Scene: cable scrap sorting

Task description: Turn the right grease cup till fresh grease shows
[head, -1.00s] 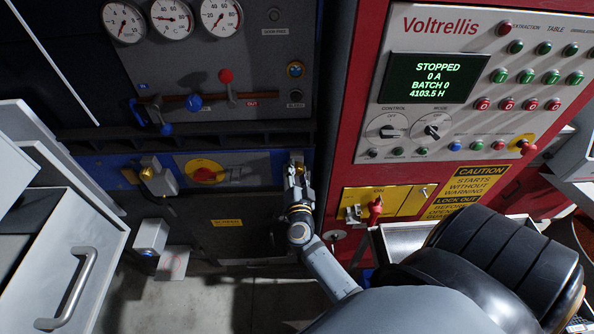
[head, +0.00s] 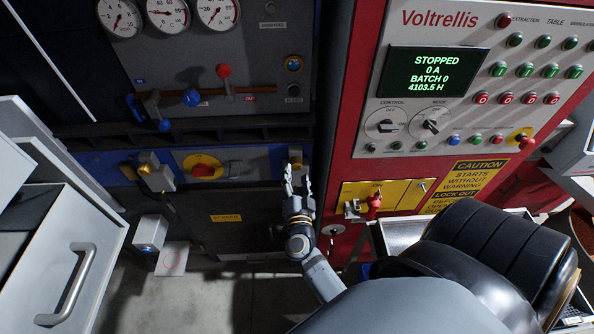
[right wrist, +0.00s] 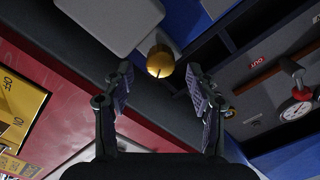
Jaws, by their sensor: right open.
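The right grease cup shows as a small brass dome (right wrist: 160,62) on a grey block in the right wrist view. In the head view it is small and lies just past my fingertips, at the front of the blue band. My right gripper (head: 298,172) is open, with its two fingers spread on either side of the line to the cup. In the right wrist view the open fingers (right wrist: 158,82) hold nothing, and the cup sits beyond and between their tips. A thin dark mark shows on the cup; I cannot tell whether it is grease. My left gripper is not in view.
Another brass cup (head: 146,169) sits on a grey block at the left. A yellow plate with a red rotary switch (head: 203,167) lies between the cups. The red cabinet (head: 345,130) stands close to the right of my arm. An open grey drawer (head: 60,240) is at left.

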